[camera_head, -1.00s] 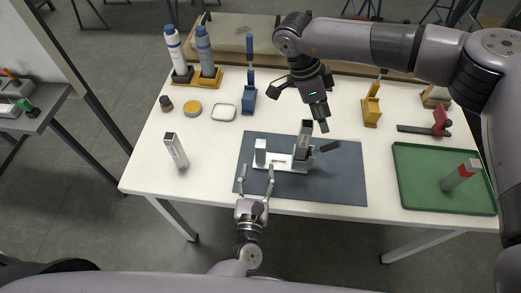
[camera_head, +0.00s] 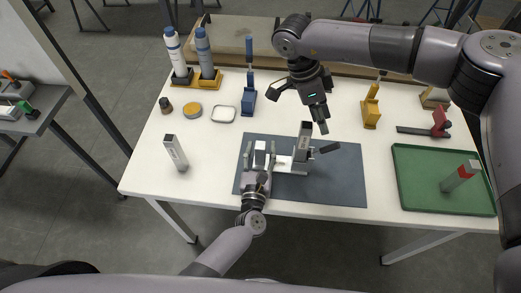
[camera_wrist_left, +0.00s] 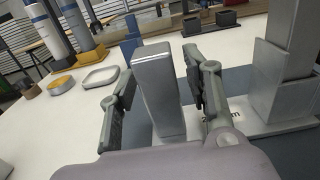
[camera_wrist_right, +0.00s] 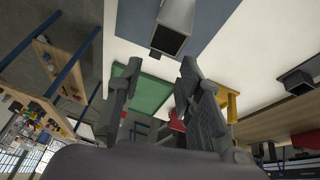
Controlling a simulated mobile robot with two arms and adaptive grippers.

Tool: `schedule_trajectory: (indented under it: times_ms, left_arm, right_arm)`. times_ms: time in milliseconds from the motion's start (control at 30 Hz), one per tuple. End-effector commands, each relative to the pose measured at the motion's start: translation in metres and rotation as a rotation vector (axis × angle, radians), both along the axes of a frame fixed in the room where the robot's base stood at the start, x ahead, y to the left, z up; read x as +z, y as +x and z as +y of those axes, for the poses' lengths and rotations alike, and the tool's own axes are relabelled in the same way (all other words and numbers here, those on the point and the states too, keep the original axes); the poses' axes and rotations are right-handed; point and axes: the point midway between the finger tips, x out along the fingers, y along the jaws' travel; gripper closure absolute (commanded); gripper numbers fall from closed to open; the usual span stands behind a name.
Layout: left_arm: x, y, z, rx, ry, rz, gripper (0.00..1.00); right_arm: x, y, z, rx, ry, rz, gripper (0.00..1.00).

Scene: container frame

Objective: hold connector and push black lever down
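The connector fixture has a white base (camera_head: 283,164), a short grey block (camera_head: 260,153) at its left and a taller grey post (camera_head: 304,142) at its right. The black lever (camera_head: 328,147) sticks out to the right of the tall post, slanting slightly up. My left gripper (camera_head: 260,150) is open, its fingers on either side of the short block; the left wrist view shows this block (camera_wrist_left: 158,88) between the fingers, with small gaps visible. My right gripper (camera_head: 320,124) is open and empty above and right of the tall post; its fingers (camera_wrist_right: 155,75) are apart in the right wrist view.
The fixture stands on a dark mat (camera_head: 340,185). A loose grey block (camera_head: 176,153) stands left of it. A green tray (camera_head: 420,192) with a red-topped grey block (camera_head: 460,176) is at the right. Bottles, a blue holder (camera_head: 247,101) and a yellow holder (camera_head: 371,112) line the back.

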Motion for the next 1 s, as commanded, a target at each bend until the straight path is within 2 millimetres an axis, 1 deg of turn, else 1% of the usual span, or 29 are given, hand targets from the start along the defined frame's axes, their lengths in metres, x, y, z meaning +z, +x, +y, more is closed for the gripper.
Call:
schedule_trajectory:
  times_ms: [33, 67, 633, 1000]
  left_arm:
    - [0.0, -0.0001, 0.0, 0.0, 0.0, 0.0, 0.61]
    - [0.0, -0.0002, 0.0, 0.0, 0.0, 0.0, 0.63]
    - [0.0, -0.0003, 0.0001, 0.0, 0.001, 0.0, 1.0]
    - [-0.0001, -0.0003, 0.0001, 0.0, 0.001, 0.0, 1.0]
  right_arm:
    - [0.0, 0.0, 0.0001, 0.0, 0.0, 0.0, 0.67]
    - [0.0, 0.0, 0.0001, 0.0, 0.0, 0.0, 0.67]
    - [0.0, 0.0, 0.0, 0.0, 0.0, 0.0, 0.67]
    - [0.0, 0.0, 0.0, 0.0, 0.0, 0.0, 0.67]
